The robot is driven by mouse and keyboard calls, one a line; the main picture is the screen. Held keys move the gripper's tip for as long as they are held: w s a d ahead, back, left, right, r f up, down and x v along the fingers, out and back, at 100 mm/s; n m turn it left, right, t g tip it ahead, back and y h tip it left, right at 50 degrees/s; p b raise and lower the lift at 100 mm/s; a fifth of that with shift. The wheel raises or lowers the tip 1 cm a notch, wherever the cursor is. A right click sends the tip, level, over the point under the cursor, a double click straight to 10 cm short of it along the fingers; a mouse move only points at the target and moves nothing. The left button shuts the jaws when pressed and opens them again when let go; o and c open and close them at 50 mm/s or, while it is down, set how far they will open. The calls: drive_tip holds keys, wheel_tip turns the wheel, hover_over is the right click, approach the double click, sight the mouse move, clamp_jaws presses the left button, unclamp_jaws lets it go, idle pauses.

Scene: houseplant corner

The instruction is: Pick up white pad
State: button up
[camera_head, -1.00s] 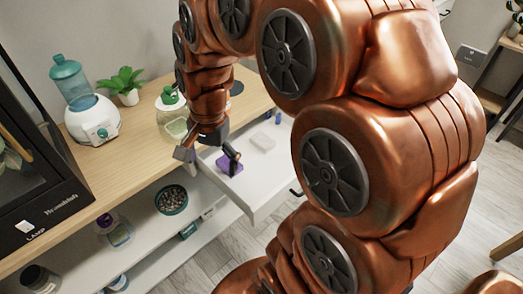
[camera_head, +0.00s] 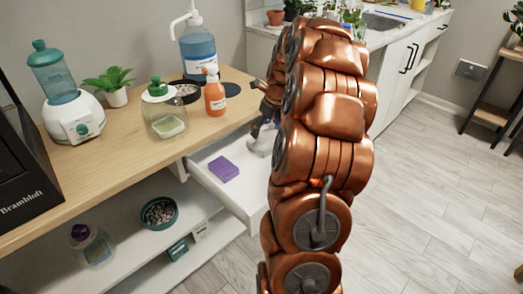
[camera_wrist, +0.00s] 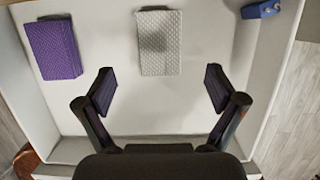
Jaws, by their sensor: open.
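The white pad (camera_wrist: 159,42) is a textured rectangle lying flat in the open white drawer (camera_wrist: 110,30), as the wrist view shows. My gripper (camera_wrist: 160,88) is open and empty above the drawer. Its two fingers are spread wide, and the pad lies beyond them, toward the top of the picture, between their lines. In the head view the gripper is largely hidden behind my arm, and I cannot make out the pad there for certain. The drawer (camera_head: 229,195) shows left of my arm in the head view.
A purple pad (camera_wrist: 54,49) lies left of the white pad, and a small blue object (camera_wrist: 261,9) at the drawer's right edge. The wooden counter (camera_head: 120,150) holds an orange bottle (camera_head: 214,92), a glass jar (camera_head: 164,112) and a blue bottle (camera_head: 197,50). The drawer walls surround the gripper's space.

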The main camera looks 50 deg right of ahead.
sight(262, 143)
drive_tip(key=shift+b+x, duration=0.5)
drive_tip(key=shift+x, duration=3.2)
drive_tip(key=shift+s, duration=0.1)
drive_tip(key=shift+a+f+p, duration=0.1)
drive_tip(key=shift+f+p, duration=0.2)
drive_tip(key=c, duration=1)
drive_tip(key=shift+r+b, duration=0.15)
drive_tip(key=shift+b, duration=0.2)
drive_tip(key=shift+c, duration=0.2)
wheel_tip(262, 143, up, 4)
drive_tip(key=shift+f+p, duration=0.2)
drive_tip(key=shift+p, duration=0.2)
drive_tip(key=shift+s+r, duration=0.15)
drive_tip(key=s+a, duration=0.3)
drive_tip(key=s, duration=0.1)
drive_tip(key=s+a+r, duration=0.1)
drive_tip(key=s+a, duration=0.2)
drive_tip(key=s, duration=0.1)
drive_tip(key=s+a+p, duration=0.1)
drive_tip(key=s+a, duration=0.2)
drive_tip(key=s, duration=0.1)
drive_tip(key=shift+s+a+r, duration=0.2)
drive_tip(key=shift+a, duration=0.15)
